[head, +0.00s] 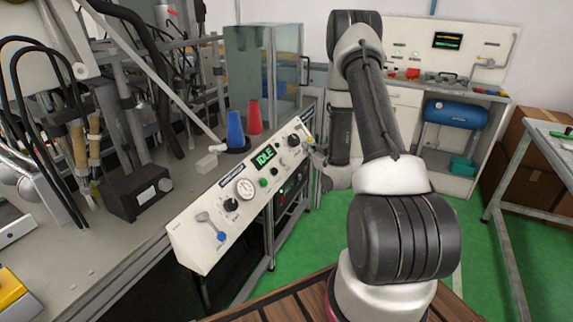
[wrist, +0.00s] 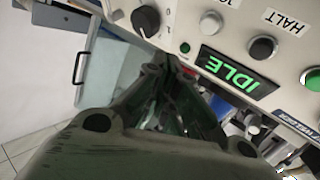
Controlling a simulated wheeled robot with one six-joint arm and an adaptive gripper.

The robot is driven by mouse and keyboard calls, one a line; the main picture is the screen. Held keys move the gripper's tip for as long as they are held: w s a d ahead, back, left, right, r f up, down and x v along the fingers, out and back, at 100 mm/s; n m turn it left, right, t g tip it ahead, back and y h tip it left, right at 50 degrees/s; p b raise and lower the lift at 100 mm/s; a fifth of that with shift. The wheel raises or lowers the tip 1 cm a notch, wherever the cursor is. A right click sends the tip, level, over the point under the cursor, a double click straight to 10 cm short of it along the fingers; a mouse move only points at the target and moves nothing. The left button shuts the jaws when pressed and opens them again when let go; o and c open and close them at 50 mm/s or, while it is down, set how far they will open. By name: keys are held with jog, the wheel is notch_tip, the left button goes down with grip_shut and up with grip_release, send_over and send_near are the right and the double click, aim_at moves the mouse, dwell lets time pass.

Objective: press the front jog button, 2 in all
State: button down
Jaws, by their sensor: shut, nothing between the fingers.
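The slanted white control panel (head: 210,245) runs along the front of the bench, with a green IDLE display (head: 264,155). In the wrist view the display (wrist: 238,76) appears upside down, with a dark button (wrist: 262,48) near a HALT label and a green button (wrist: 312,78). Another label (wrist: 240,20) is partly cut off at the top edge. I cannot tell which control is the front jog button. My gripper (head: 316,152) is at the panel's right end, largely hidden by my arm. In the wrist view my gripper (wrist: 172,72) is shut and empty, its tips overlapping the panel's edge; contact cannot be told.
A black knob (wrist: 146,20) is close to the fingertips in the wrist view. A blue cup (head: 235,130) and a red cup (head: 254,118) stand behind the panel, near a clear box (head: 250,70). Green floor (head: 320,225) is clear right of the panel.

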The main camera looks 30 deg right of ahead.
aim_at(284, 161)
jog(key=shift+r, duration=0.65)
jog(key=shift+w, duration=0.1)
jog(key=w+a+f, duration=0.4)
jog(key=w+f, duration=0.1)
jog(key=shift+w+f, duration=0.15)
jog(key=shift+f, duration=0.2)
jog(key=shift+a, duration=0.1)
dwell(1.1)
jog(key=shift+w+a+f, duration=0.15)
jog(key=shift+w+f, duration=0.1)
jog(key=shift+w+a+f, duration=0.2)
jog(key=shift+w+f, duration=0.05)
jog(key=shift+f, duration=0.05)
dwell(0.8)
dwell(0.4)
jog(key=shift+s+d+r, duration=0.4)
jog(key=shift+s+r, duration=0.1)
jog(key=shift+r, duration=0.05)
